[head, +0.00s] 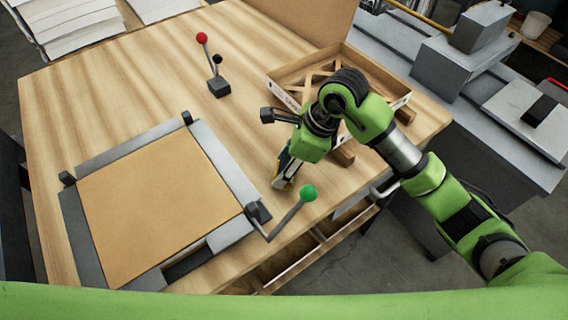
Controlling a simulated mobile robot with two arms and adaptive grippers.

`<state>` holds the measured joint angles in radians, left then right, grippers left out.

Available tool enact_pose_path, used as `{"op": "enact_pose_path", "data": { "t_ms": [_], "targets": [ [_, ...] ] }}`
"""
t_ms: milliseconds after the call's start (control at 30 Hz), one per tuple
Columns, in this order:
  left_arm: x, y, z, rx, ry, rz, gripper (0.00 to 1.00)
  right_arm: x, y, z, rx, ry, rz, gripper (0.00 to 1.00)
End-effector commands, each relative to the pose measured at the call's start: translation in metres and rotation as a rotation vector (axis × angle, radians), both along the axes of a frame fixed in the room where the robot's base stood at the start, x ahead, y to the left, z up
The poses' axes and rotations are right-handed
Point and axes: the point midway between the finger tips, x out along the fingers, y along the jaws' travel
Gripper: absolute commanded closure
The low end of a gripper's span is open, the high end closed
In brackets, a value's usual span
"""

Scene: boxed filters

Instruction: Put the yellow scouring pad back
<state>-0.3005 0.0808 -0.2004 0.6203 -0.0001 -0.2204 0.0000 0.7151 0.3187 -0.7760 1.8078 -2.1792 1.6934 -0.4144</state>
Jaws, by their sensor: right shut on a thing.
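My right gripper (284,181) points down over the wooden table (130,90), between the brown square panel and the open box. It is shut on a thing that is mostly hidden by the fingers. A small yellow sliver shows at the fingers, which fits the yellow scouring pad, but its outline is too small to make out. I cannot tell whether it touches the tabletop. My left gripper is not in view.
A brown square panel (160,205) lies in a grey frame at the left. A green-knobbed lever (308,193) stands close to my right gripper. A red-knobbed lever (202,38) stands farther back. An open shallow box (290,80) lies behind my right arm.

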Motion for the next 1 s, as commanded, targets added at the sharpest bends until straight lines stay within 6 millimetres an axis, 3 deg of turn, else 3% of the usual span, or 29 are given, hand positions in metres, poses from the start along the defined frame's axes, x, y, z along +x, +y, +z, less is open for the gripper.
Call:
{"op": "enact_pose_path", "data": {
  "t_ms": [33,67,100,567,1000],
  "targets": [
    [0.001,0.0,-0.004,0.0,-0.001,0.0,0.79,0.0,0.0,-0.003,0.0,-0.001,0.0,0.76],
    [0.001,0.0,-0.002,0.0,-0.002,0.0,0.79,0.0,0.0,-0.001,0.0,-0.001,0.0,0.48],
    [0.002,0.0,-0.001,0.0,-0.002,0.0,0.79,0.0,0.0,-0.001,0.0,0.0,0.0,0.39],
    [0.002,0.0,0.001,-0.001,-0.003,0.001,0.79,0.001,-0.001,0.005,0.0,-0.002,-0.001,0.39],
    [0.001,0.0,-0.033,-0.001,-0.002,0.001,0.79,-0.004,-0.035,0.084,-0.001,-0.006,-0.001,0.39]
  ]
}}
